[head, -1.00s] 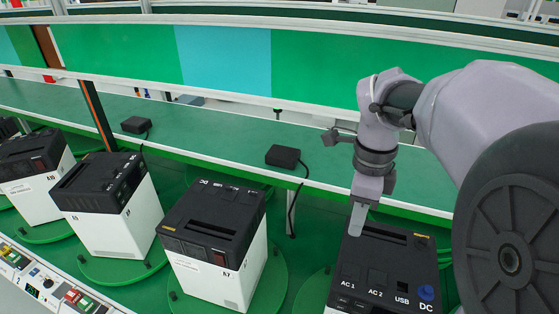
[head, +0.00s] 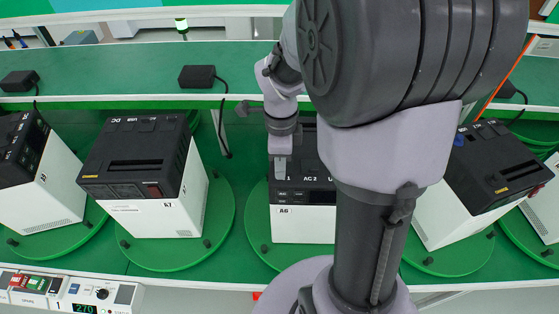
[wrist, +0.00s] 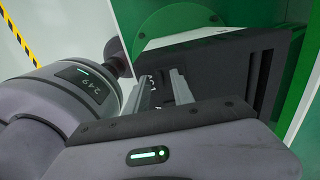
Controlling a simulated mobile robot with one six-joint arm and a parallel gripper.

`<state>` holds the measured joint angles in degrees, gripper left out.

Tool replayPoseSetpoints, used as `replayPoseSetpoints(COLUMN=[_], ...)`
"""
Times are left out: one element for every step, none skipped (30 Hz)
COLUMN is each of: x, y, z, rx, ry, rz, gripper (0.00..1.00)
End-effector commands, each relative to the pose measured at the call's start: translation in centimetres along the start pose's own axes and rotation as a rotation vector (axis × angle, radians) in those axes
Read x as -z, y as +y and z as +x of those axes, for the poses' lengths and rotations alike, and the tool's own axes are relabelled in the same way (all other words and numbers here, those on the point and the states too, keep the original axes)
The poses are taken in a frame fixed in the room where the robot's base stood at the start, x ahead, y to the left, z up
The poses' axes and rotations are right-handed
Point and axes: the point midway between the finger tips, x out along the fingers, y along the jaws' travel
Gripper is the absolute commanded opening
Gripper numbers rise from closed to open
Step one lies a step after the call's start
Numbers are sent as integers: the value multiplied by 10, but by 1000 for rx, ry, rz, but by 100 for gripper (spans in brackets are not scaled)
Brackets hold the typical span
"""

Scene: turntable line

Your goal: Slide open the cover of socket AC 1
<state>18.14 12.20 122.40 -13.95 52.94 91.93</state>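The unit marked A6 (head: 300,226) is a white box with a black top, standing on a round green turntable in the head view. Its top carries the labels AC 1 and AC 2, with AC 1 partly covered by my fingers. My gripper (head: 280,172) points down over the AC 1 side of this top. In the wrist view, my gripper (wrist: 163,92) shows two pale fingers with a gap between them and nothing held. The black top (wrist: 225,75) lies beyond the fingertips. The AC 1 cover is hidden, and I cannot tell whether the fingertips touch it.
Similar units stand on turntables on both sides, including one marked A7 (head: 165,218) to the left and another (head: 495,165) to the right. A black box (head: 197,77) with a cable sits on the green shelf behind. A control panel (head: 75,290) is at the lower left.

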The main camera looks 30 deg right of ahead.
Motion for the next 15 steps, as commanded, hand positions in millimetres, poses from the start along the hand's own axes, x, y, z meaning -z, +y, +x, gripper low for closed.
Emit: replayPoseSetpoints(x=[0,0,0,0,0,0,0,0,0,0,0,0,0,0,0], y=[0,0,0,0,0,0,0,0,0,0,0,0,0,0,0], z=[0,0,0,0,0,0,0,0,0,0,0,0,0,0,0], rx=[0,0,0,0,0,0,0,0,0,0,0,0,0,0,0], ry=[0,0,0,0,0,0,0,0,0,0,0,0,0,0,0], rz=[0,0,0,0,0,-1,-1,-1,-1,-1,-1,-1,-1,-1,-1], gripper=[29,27,19,13,8,0,0,0,0,0,0,0,0,0,0])
